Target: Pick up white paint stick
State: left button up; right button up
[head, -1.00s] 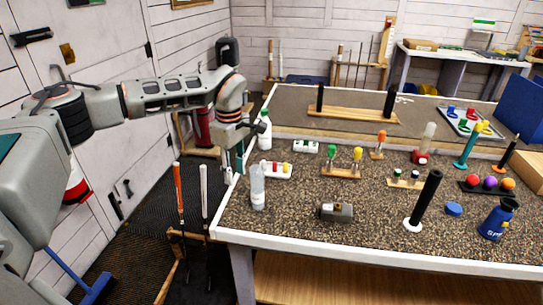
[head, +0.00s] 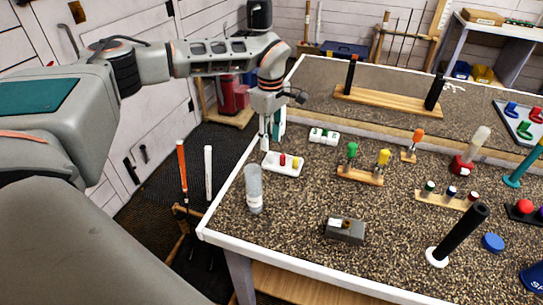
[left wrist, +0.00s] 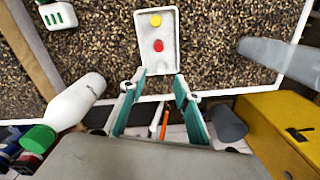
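A small white tray (head: 290,170) stands near the left edge of the bench with a red-topped stick (head: 283,160) and a yellow-topped stick (head: 295,162) in it. The tray also shows in the left wrist view (left wrist: 169,15), with the red top (left wrist: 159,45) and the yellow top (left wrist: 155,20). I cannot make out a white paint stick clearly against the white tray. My left gripper (head: 271,142) points down at the tray's left end. In the left wrist view its fingers (left wrist: 159,82) are apart at the tray's near end, with nothing visibly held. My right gripper is not in view.
A clear bottle (head: 254,190) stands just in front of the tray. A green-and-white block (head: 323,136) is behind the tray. A grey metal block (head: 345,231) sits nearer the front edge.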

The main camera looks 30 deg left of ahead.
aim_at(271, 153)
pick_arm(q)
notch_tip(271, 153, down, 5)
jog(key=shift+s+d+r, duration=0.1)
jog(key=c, duration=0.8)
jog(key=shift+r, duration=0.1)
jog(key=shift+c, duration=0.2)
